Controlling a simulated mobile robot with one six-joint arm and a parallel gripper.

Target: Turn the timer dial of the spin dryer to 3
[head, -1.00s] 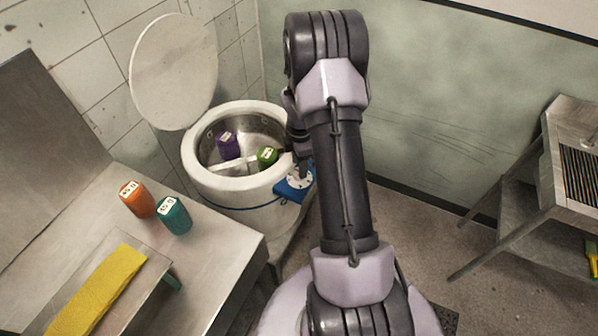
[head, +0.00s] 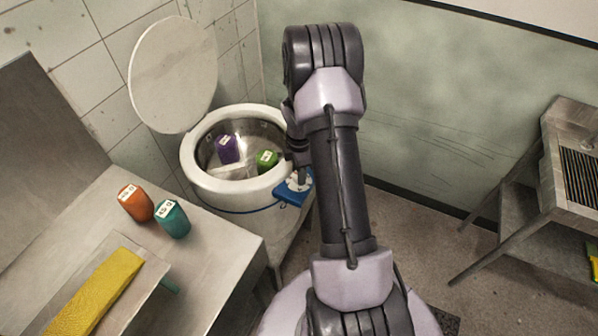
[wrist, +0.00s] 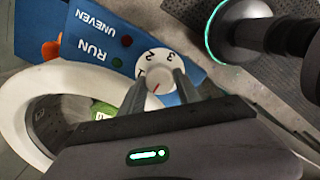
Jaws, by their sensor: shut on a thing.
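The spin dryer (head: 232,192) is a white tub with a blue band and its round lid (head: 173,75) standing open. Its blue panel (head: 289,197) carries the white timer dial (wrist: 157,72), printed with numbers; 2 and 3 are readable along its upper edge in the wrist view. My gripper (wrist: 160,90) is shut on the dial, one finger on each side. In the head view my arm partly hides my gripper and the panel.
A purple container (head: 227,149) and a green one (head: 266,159) lie in the drum. Orange (head: 135,203) and teal (head: 172,219) containers stand on the metal counter (head: 215,240), near a yellow cloth (head: 98,293). A metal stand (head: 535,190) is at right; open floor lies between.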

